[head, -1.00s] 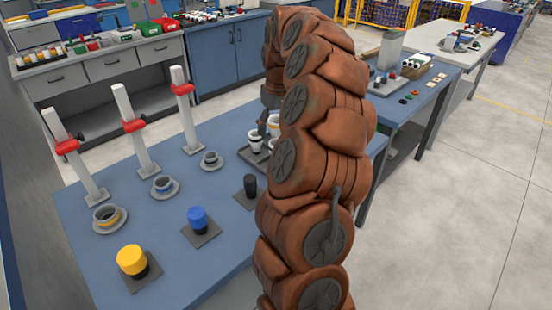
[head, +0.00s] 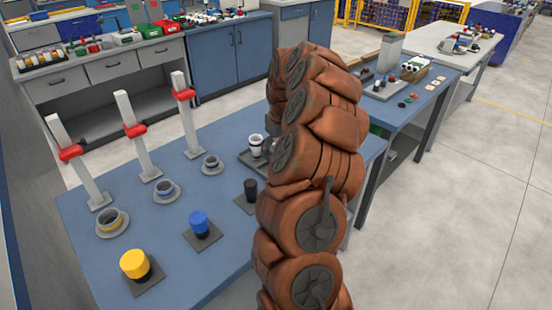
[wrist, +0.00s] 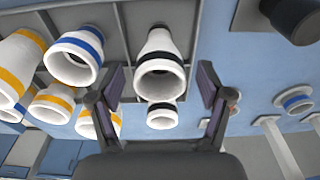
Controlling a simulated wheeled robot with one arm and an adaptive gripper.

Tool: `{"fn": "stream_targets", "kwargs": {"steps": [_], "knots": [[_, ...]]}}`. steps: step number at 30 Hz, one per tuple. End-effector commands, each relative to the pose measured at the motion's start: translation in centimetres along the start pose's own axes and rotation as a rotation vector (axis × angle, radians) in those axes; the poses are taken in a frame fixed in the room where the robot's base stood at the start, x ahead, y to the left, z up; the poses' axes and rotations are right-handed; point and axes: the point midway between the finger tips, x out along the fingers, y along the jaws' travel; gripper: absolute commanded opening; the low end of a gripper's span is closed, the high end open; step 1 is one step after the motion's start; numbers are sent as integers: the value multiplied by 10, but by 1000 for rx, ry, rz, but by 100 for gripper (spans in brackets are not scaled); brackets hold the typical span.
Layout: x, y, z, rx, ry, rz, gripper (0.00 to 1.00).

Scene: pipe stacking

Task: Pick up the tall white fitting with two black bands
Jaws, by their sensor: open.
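In the wrist view a tall white fitting with a black band (wrist: 160,70) stands on the grey tray, its open mouth towards the camera. In the head view my arm hides the gripper and most of the tray; one white fitting (head: 255,148) shows beside the arm.
White fittings with a blue band (wrist: 76,55) and yellow bands (wrist: 53,103) crowd the left of the wrist view. A black cylinder (head: 251,190) stands on a plate near the tray (head: 246,158). Posts with red clamps (head: 135,131) stand at the table's left.

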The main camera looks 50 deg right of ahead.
Motion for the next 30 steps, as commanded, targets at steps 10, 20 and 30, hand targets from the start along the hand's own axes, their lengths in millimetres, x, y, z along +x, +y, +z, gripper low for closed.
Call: {"fn": "stream_targets", "kwargs": {"steps": [10,20,30], "knots": [[0,0,0,0,1,1,61],[-1,0,0,0,1,1,27],[-1,0,0,0,1,1,9]]}}
